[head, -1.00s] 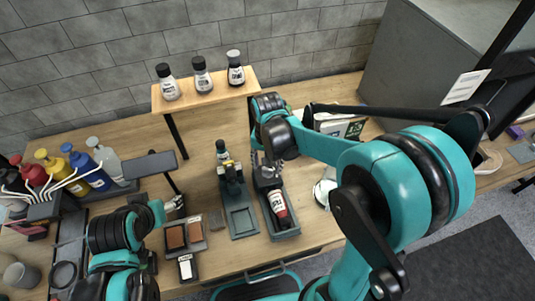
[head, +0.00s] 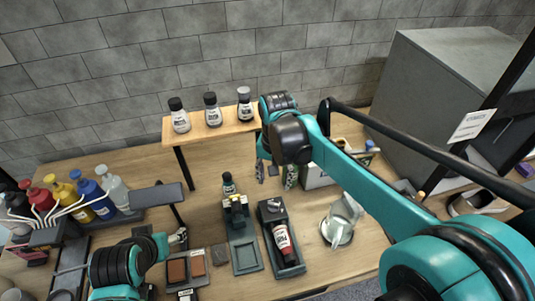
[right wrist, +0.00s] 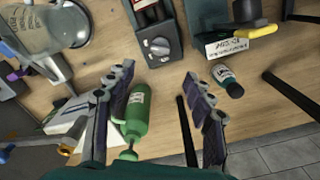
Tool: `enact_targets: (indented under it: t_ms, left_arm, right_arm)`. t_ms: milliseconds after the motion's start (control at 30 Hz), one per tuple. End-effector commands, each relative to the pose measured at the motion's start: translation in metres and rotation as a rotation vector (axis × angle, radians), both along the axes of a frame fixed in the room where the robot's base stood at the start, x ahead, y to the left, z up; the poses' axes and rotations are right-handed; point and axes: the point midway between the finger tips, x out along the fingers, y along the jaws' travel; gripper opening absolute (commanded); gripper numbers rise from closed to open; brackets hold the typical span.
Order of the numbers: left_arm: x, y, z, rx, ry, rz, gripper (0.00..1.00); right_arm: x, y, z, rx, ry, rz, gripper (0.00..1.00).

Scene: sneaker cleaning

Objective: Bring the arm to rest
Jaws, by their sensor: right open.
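My right gripper (head: 275,173) is open, behind the grey tray (head: 301,268) in the head view. In the right wrist view its two fingers (right wrist: 160,100) are spread wide. A green bottle (right wrist: 138,113) shows between them, close to the left finger; I cannot tell whether they touch. Nothing is gripped. My right arm reaches in from the lower right. My left gripper (head: 179,238) is small and partly hidden at the lower left, near the brown pads; its jaws cannot be made out.
A red-and-black tube (head: 282,240) lies in the grey tray. Three bottles stand on a raised wooden shelf (head: 222,131). Coloured pump bottles (head: 75,195) are at left. A glass pitcher (head: 341,222) and a big grey box (head: 440,95) are at right.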

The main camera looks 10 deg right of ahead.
Motion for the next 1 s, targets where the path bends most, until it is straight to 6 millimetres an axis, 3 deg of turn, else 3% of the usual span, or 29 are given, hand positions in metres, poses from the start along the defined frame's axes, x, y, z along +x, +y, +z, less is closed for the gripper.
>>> enact_targets:
  t_ms: [267, 500, 700, 1000]
  left_arm:
    - [0.000, 0.000, 0.000, 0.000, 0.000, 0.000, 0.68]
    - [0.000, 0.000, 0.000, 0.000, 0.000, 0.000, 0.68]
    - [0.000, 0.000, 0.000, 0.000, 0.000, 0.000, 0.68]
    - [0.000, 0.000, 0.000, 0.000, 0.000, 0.000, 0.68]
  right_arm:
    - [-0.005, -0.003, 0.002, 0.003, -0.022, 0.016, 0.53]
    - [-0.046, -0.022, 0.009, -0.003, -0.220, 0.174, 0.53]
    - [-0.082, -0.038, 0.003, -0.060, -0.429, 0.341, 0.53]
    - [-0.106, -0.049, -0.011, -0.150, -0.597, 0.479, 0.53]
